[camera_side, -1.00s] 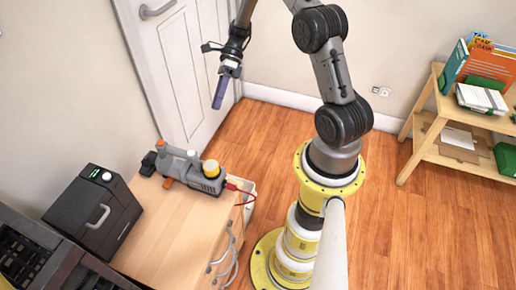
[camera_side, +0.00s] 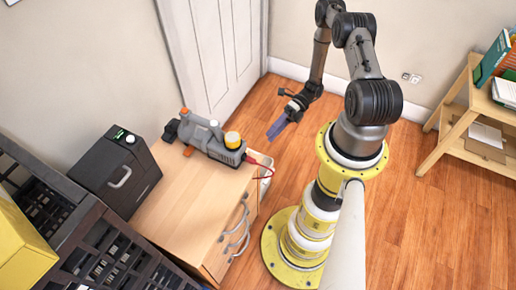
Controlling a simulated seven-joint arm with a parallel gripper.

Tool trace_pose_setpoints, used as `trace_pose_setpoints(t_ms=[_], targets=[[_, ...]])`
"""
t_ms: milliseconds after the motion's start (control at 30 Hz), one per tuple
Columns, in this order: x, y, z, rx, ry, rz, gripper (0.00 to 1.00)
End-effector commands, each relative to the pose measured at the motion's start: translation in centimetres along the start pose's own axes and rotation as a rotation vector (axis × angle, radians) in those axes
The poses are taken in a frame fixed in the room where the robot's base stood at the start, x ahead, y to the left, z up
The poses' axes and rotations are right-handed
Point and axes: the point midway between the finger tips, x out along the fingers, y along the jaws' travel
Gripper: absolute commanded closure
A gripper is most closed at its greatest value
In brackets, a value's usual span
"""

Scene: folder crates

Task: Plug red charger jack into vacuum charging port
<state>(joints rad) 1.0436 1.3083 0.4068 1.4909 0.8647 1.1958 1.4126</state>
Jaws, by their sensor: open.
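The grey handheld vacuum (camera_side: 208,138), with a yellow-and-white cap and orange parts, lies on the wooden cabinet (camera_side: 180,200). A red charger cable (camera_side: 268,173) loops at the vacuum's right end, over the cabinet's edge. Its jack is too small to make out, and I cannot tell whether it sits in the port. My gripper (camera_side: 276,132), with bluish-purple fingers, is open. It hangs in the air to the right of the vacuum, apart from it and from the cable, pointing down and left.
A black box with a handle (camera_side: 118,172) stands left of the vacuum. Dark crates (camera_side: 85,245) fill the lower left. A white door (camera_side: 215,50) is behind the cabinet. A wooden shelf (camera_side: 455,140) with folders stands far right. Open floor lies between.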

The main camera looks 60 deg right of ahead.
Motion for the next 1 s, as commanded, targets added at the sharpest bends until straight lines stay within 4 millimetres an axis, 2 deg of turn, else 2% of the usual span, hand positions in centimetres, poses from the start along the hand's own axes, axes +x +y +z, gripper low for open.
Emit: trace_pose_setpoints(t_ms=[33,300,500,700,1000], targets=[[1.1,0.1,-0.1,0.001,0.005,0.002,0.38],[5.9,0.1,-0.1,0.001,0.006,0.002,0.38],[8.6,0.0,-0.1,0.000,0.005,0.001,0.38],[9.9,0.0,-0.1,0.000,0.002,-0.001,0.38],[10.0,0.0,-0.1,0.000,0.002,-0.001,0.38]])
